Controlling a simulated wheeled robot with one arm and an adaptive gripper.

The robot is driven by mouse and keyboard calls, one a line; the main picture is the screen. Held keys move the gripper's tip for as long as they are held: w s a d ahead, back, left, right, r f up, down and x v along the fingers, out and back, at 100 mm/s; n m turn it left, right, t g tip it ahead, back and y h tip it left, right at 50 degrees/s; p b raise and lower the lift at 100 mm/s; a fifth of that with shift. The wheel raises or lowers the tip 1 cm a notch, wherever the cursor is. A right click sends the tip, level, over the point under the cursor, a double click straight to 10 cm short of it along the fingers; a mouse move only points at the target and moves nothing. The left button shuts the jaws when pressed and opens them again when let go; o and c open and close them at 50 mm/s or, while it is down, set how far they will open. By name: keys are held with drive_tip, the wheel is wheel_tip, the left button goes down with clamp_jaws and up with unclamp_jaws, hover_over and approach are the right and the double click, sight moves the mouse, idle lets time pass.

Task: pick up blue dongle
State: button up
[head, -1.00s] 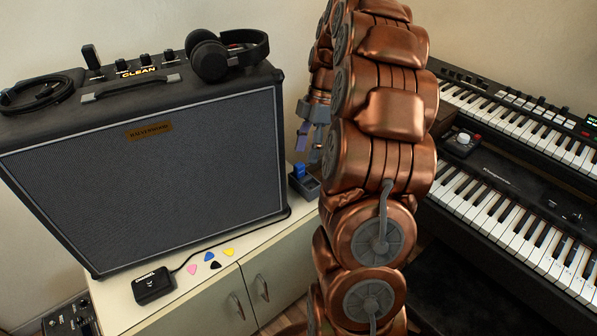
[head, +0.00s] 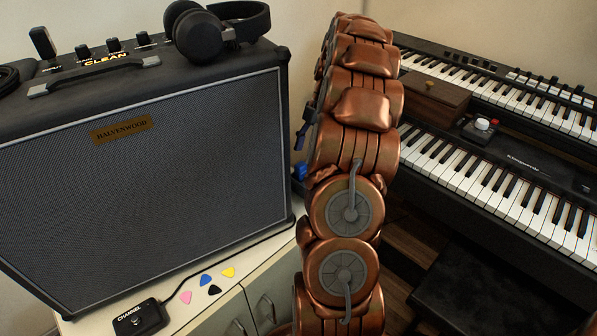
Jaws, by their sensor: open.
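The blue dongle (head: 300,171) shows as a small blue block on the cabinet top, just right of the amplifier. It seems to sit in or by a small dark holder (head: 298,187), which is partly hidden behind my arm. My gripper (head: 301,136) is mostly hidden behind my copper arm. Only a dark finger part shows, above the blue dongle in the picture. It is open, and I see nothing held. The distance between gripper and dongle is hard to judge.
A large amplifier (head: 150,170) with headphones (head: 216,35) on top stands left of the dongle. Guitar picks (head: 206,279) and a channel pedal (head: 140,318) lie in front. Keyboards (head: 500,180), a wooden box (head: 434,97) and a dark bench (head: 490,290) are at the right.

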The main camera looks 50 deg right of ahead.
sight(302, 163)
drive_tip(key=shift+b+x, duration=0.4)
drive_tip(key=shift+x, duration=2.6)
drive_tip(key=shift+w+a+r, duration=0.15)
drive_tip(key=shift+a, duration=0.05)
drive_tip(key=shift+c, duration=0.2)
clamp_jaws()
